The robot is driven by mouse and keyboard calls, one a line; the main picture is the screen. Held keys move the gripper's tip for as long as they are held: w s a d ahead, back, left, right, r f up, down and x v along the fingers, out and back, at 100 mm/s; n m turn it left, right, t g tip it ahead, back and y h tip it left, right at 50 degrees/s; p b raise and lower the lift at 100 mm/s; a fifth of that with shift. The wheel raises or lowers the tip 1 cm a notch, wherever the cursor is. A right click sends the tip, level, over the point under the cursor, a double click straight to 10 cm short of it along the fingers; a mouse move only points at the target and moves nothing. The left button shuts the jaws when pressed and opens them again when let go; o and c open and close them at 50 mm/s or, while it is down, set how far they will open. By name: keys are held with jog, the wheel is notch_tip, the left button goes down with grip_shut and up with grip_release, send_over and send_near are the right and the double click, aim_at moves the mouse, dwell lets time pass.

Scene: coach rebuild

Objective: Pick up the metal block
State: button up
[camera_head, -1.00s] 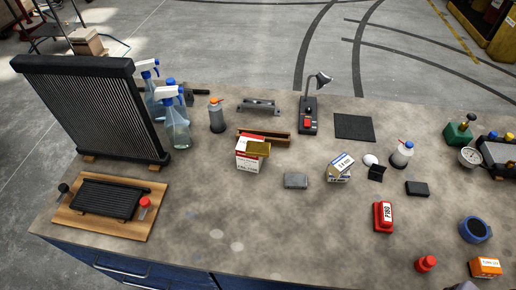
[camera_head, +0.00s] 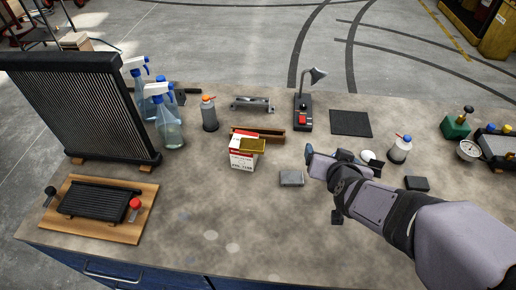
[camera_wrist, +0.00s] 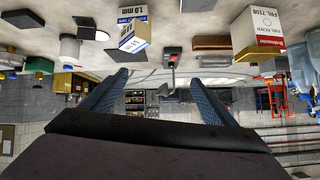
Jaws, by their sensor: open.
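The metal block (camera_head: 291,178) is a small grey block lying flat on the workbench, in front of the red and white box and near the middle of the head view. My gripper (camera_head: 332,163) is just right of it, apart from it and seemingly above the bench. In the wrist view, which is upside down, my gripper's two blue fingers (camera_wrist: 158,88) are spread with nothing between them. A grey block at the top edge there, probably the metal block (camera_wrist: 180,5), is partly cut off. My arm hides part of the bench's right side.
A red and white box (camera_head: 243,160) stands left of the block, with a brown channel (camera_head: 262,133) behind. A lamp (camera_head: 304,112) and black mat (camera_head: 350,123) are further back. A blue and white box (camera_wrist: 133,37) shows in the wrist view. The bench in front of the block is clear.

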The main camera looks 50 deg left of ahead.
jog(key=s+a+n+t+y+b, duration=0.2)
jog(key=s+a+t+y, duration=0.2)
jog(key=s+a, duration=1.1)
send_near(252, 147)
jog(key=x, duration=0.2)
jog(key=shift+p+x, duration=2.1)
jog(key=shift+x, duration=1.5)
jog(key=shift+a, duration=0.1)
jog(key=c, duration=1.5)
jog(key=shift+r, duration=0.1)
jog(key=shift+r, duration=0.15)
